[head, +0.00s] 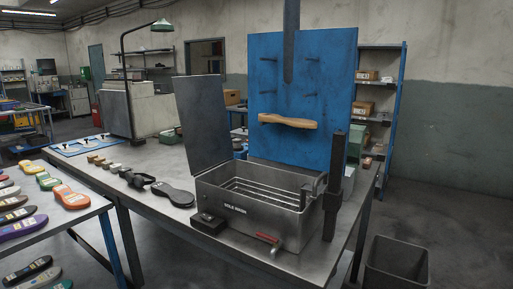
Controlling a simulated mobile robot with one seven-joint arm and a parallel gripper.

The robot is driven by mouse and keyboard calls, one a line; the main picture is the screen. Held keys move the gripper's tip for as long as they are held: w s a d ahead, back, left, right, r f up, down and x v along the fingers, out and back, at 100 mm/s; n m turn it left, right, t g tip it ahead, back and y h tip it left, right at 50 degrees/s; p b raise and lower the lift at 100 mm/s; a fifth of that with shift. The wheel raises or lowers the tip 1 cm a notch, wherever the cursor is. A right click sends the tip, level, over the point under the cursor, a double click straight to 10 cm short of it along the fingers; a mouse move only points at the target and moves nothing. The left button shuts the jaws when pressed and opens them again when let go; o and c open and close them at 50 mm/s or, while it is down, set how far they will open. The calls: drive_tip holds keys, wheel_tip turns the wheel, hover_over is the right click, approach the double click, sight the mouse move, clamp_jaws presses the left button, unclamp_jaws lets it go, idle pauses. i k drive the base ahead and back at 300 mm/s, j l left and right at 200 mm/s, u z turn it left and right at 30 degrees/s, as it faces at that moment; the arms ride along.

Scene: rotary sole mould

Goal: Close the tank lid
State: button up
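Several metal rods show inside the tank. A red-handled valve (267,238) sticks out low on the front wall, and a small black box (208,222) sits at the front left corner. My gripper is not in view.
A blue panel (270,80) with pegs and a wooden handle (287,121) rises behind the tank. A dark upright post (334,185) stands at its right. A black sole (173,193) lies left on the bench (150,158). A grey bin (397,265) stands on the floor at right.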

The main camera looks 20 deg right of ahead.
sight(200, 100)
drive_tip(key=i+j+z, duration=0.1)
drive_tip(key=i, duration=0.2)
drive_tip(key=i+j, duration=0.25)
drive_tip(key=i+j+z, duration=0.5)
drive_tip(key=i+j, duration=0.15)
drive_tip(key=j, duration=0.2)
drive_tip(key=i+j+z, duration=0.1)
drive_tip(key=j+z, duration=0.35)
drive_tip(key=j, duration=0.55)
drive_tip(key=k+j+z, duration=0.2)
drive_tip(key=j, duration=0.25)
drive_tip(key=k+j+z, duration=0.1)
drive_tip(key=j+z, duration=0.15)
drive_tip(key=j, duration=0.25)
drive_tip(key=k+j+z, duration=0.2)
drive_tip(key=j, duration=0.2)
drive_tip(key=k+j+z, duration=0.2)
drive_tip(key=j, duration=0.2)
drive_tip(key=k+j+z, duration=0.35)
drive_tip(key=k+j, duration=0.25)
drive_tip(key=j, duration=0.15)
drive_tip(key=i+l, duration=0.2)
drive_tip(key=i, duration=0.3)
drive_tip(key=i+l, duration=0.25)
drive_tip(key=i, duration=0.3)
